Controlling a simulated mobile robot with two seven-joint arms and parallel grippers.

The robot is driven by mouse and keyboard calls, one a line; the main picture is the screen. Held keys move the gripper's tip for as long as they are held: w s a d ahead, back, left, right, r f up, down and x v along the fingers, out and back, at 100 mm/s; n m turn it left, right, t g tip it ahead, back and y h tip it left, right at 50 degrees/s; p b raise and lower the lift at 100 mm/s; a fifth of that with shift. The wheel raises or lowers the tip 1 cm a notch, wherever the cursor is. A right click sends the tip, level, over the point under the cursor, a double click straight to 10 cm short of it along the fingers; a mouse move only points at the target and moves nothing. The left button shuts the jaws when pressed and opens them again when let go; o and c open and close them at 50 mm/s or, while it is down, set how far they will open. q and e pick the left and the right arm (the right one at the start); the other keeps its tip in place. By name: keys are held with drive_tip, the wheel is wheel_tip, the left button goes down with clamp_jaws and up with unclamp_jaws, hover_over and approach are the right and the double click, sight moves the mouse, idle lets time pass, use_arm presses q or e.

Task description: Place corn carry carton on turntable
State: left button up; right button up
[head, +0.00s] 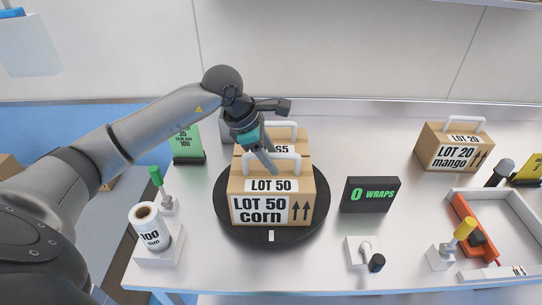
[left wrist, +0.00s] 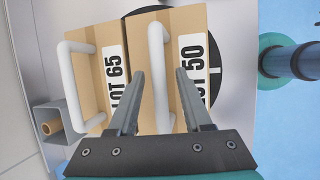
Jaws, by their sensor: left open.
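The corn carry carton (head: 237,185), a brown box labelled LOT 50 corn with a white handle, stands upright on the black round turntable (head: 226,222). It also shows in the left wrist view (left wrist: 193,25). My left gripper (head: 270,166) is over its top by the handle. In the left wrist view the left gripper (left wrist: 160,76) is open, with the white handle (left wrist: 160,60) between its two fingers. I cannot tell whether a finger touches it. My right gripper is not in view.
A LOT 65 carton (head: 300,139) stands close behind the corn carton, partly hidden. A LOT 20 mango carton (head: 432,145) is back right. A "0 WRAPS" display (head: 370,195), a roll (head: 148,228) and a white-and-orange tray (head: 485,228) flank the turntable.

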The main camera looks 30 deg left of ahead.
use_arm(q)
drive_tip(key=shift+r, duration=0.3)
drive_tip(key=v, duration=1.1)
drive_tip(key=shift+r, duration=0.35)
drive_tip(key=shift+s, duration=0.15)
